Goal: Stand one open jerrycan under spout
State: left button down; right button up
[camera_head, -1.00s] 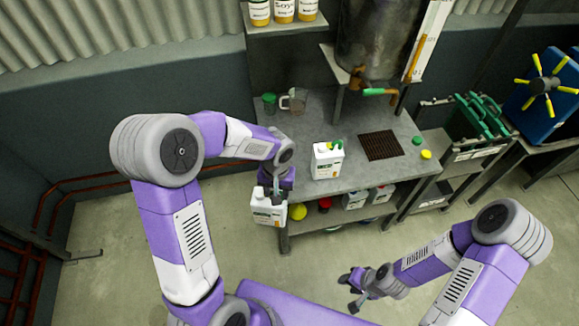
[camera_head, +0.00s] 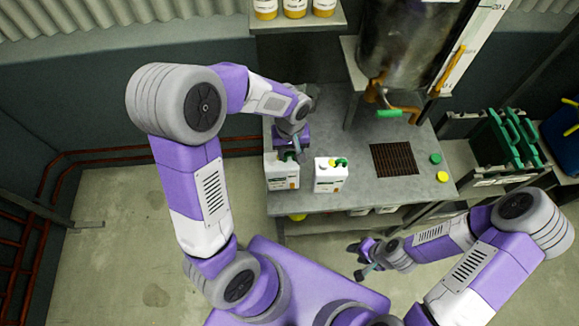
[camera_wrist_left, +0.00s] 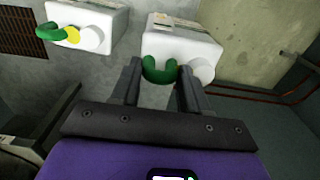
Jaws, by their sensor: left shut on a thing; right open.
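My left gripper (camera_head: 290,154) is shut on the green handle of a white jerrycan (camera_head: 283,177), upright at the table's front left. I cannot tell whether its base touches the tabletop. In the left wrist view this jerrycan (camera_wrist_left: 182,40) has a pale round neck beside the handle, between the fingers (camera_wrist_left: 160,75). A second white jerrycan (camera_head: 329,178), with a green handle and a yellow piece on top, stands just right of it. The spout (camera_head: 388,112), with a green lever, hangs from the tank above the dark grate (camera_head: 394,160). My right gripper (camera_head: 362,260) is open and empty in front of the table.
A green cap (camera_head: 435,159) and a yellow cap (camera_head: 443,176) lie right of the grate on the grey table (camera_head: 350,150). A metal tank (camera_head: 400,45) stands behind. A rack with green parts (camera_head: 505,140) is at the right. The grate is clear.

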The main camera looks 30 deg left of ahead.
aim_at(290, 160)
pick_arm(q)
notch_tip(290, 160, down, 6)
jog(key=shift+f+b, duration=0.1)
jog(key=shift+b, duration=0.35)
jog(key=c, duration=0.6)
grip_release()
jog(key=shift+o, duration=0.2)
notch_tip(290, 160, up, 12)
jog(key=shift+r+p, duration=0.15)
jog(key=shift+p, duration=1)
